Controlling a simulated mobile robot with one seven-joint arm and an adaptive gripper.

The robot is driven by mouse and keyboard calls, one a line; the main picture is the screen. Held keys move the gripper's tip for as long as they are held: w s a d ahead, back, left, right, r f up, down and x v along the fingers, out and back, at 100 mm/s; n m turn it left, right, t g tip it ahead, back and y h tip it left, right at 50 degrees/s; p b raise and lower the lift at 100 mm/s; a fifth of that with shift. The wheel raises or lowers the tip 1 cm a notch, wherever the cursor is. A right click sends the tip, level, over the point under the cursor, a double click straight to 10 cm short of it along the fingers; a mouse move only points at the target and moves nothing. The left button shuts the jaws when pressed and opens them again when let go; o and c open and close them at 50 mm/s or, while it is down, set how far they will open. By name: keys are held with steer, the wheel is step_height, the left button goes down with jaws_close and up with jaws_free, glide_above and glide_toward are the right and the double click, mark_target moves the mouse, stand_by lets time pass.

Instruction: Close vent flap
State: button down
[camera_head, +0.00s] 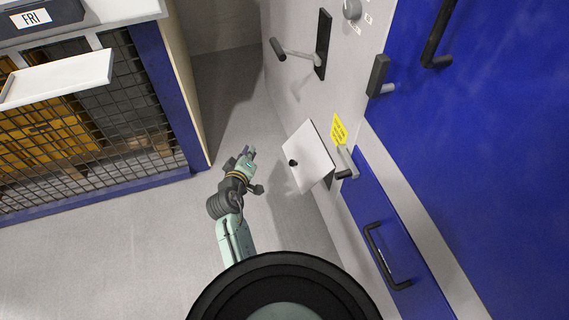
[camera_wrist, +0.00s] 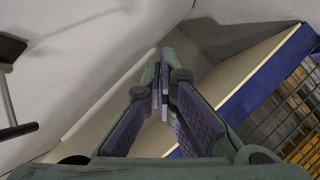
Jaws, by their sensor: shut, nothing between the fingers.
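The vent flap (camera_head: 309,157) is a white square panel with a small black knob (camera_head: 292,163). It stands out from the grey wall, tilted open, with a dark gap at its lower right edge. My gripper (camera_head: 249,152) is shut and empty, to the left of the flap and apart from it. In the wrist view its fingers (camera_wrist: 162,88) meet, with nothing between them. I cannot make out the flap in the wrist view.
A lever on a black plate (camera_head: 322,45) juts from the wall above the flap; a yellow label (camera_head: 339,132) and a small handle (camera_head: 347,174) are beside it. A blue drawer (camera_head: 408,255) is at the lower right. A mesh-fronted cabinet (camera_head: 187,140) stands left; floor between is clear.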

steer(key=s+d+f+g+h, duration=0.2)
steer(key=s+d+f, duration=0.1)
steer(key=d+f, duration=0.3)
steer(key=s+d+f+p+x, duration=0.1)
steer(key=f+x, duration=0.1)
steer(key=x, duration=1)
steer(key=shift+d+f, duration=0.15)
steer(key=shift+f, duration=0.05)
